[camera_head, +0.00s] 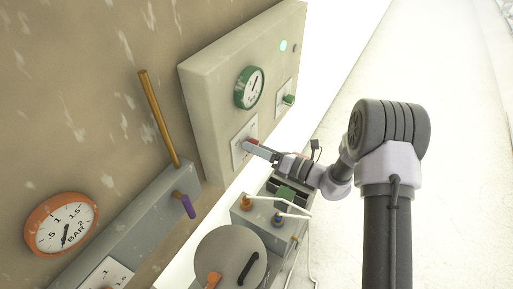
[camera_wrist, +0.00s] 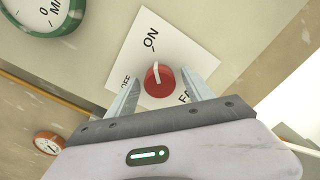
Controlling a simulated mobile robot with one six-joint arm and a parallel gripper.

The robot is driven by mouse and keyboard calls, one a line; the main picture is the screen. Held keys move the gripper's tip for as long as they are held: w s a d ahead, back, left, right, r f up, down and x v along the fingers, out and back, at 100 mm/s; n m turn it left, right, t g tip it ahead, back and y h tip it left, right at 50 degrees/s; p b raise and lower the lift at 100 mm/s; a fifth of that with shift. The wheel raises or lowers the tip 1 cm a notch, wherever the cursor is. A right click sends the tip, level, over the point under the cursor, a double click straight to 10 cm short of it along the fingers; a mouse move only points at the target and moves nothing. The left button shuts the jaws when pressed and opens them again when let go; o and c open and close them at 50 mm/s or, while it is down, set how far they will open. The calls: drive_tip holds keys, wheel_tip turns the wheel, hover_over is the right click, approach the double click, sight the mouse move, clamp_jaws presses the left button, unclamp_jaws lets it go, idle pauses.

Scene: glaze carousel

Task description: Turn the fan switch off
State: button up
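The fan switch is a red round knob (camera_wrist: 159,82) on a white plate (camera_wrist: 178,52) with ON, OFF and partly hidden FAN lettering. Its pale pointer line is turned toward ON. In the wrist view my gripper (camera_wrist: 160,74) is open, with one finger on each side of the knob and a visible gap on both sides. In the head view my gripper (camera_head: 250,146) reaches the white plate (camera_head: 238,154) on the panel front, and the knob is mostly hidden there by the fingers.
The beige panel (camera_head: 212,110) also carries a green-rimmed gauge (camera_head: 249,87), a green knob (camera_head: 289,99) and a lit green lamp (camera_head: 283,46). An orange gauge (camera_head: 61,224) is on the wall at left. A grey box (camera_head: 262,222) with fittings stands below my arm.

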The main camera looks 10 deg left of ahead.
clamp_jaws()
drive_tip(key=shift+f, duration=0.1)
drive_tip(key=n+b, duration=0.4)
drive_tip(key=shift+f+n+b, duration=0.2)
drive_tip(key=shift+n+b, duration=0.2)
drive_tip(key=n+b, duration=0.4)
drive_tip(key=b, duration=0.1)
drive_tip(key=shift+n, duration=0.3)
drive_tip(key=n+b, duration=0.6)
drive_tip(key=b, duration=0.1)
drive_tip(key=shift+b, duration=0.35)
drive_tip(key=n+b, duration=0.2)
drive_tip(key=b, duration=0.1)
drive_tip(key=shift+r, duration=0.15)
drive_tip(key=shift+n, duration=0.4)
drive_tip(key=shift+r, duration=0.1)
